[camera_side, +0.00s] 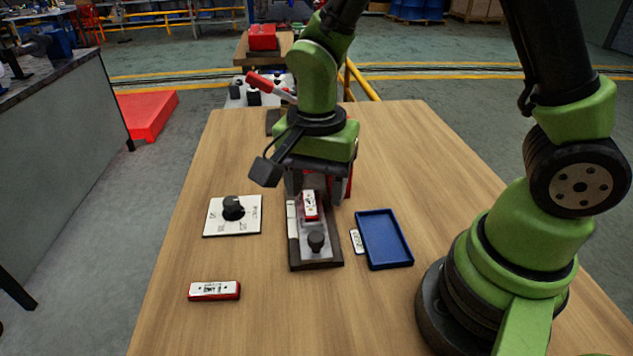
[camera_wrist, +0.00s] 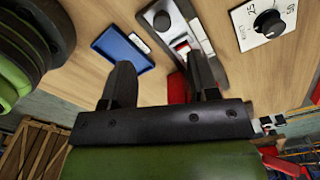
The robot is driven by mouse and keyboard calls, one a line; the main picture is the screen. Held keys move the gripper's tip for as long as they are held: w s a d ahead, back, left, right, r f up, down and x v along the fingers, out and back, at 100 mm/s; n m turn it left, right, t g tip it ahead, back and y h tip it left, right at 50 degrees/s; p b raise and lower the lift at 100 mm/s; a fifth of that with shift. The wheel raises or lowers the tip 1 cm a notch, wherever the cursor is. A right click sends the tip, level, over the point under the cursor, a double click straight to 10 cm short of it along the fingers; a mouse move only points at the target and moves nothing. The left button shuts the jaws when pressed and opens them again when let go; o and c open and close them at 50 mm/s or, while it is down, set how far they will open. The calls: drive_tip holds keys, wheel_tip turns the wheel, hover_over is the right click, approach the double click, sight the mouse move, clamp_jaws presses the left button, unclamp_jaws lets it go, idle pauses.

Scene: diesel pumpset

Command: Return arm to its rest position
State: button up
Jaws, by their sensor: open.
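My gripper (camera_side: 318,190) hangs pointing down over the far part of a dark-framed panel (camera_side: 317,258) on the wooden table. In the wrist view its two black fingers (camera_wrist: 162,72) are spread apart with nothing between them. A red piece with a white label (camera_side: 310,205) sits on the panel, just in front of the fingers in the side view. A black knob (camera_side: 316,241) stands at the panel's near end. My gripper partly hides the panel's far end and a red part behind it.
A blue tray (camera_side: 385,240) lies right of the panel, with a small white-labelled piece (camera_side: 357,241) beside it. A white dial plate (camera_side: 232,216) lies left. A red labelled block (camera_side: 214,291) lies near front left. A red-handled lever (camera_side: 268,84) stands behind. The table's far right is clear.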

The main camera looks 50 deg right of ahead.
drive_tip(key=s+d+r+n+t+y, duration=0.1)
drive_tip(key=s+r+n+t, duration=0.2)
drive_tip(key=s+r+n, duration=0.2)
drive_tip(key=s+d+r+n+t+y, duration=0.1)
drive_tip(key=s+r+n+t, duration=0.3)
drive_tip(key=r, duration=0.8)
drive_tip(key=shift+s+d+n, duration=0.6)
drive_tip(key=shift+s+d, duration=0.05)
drive_tip(key=shift+s, duration=0.25)
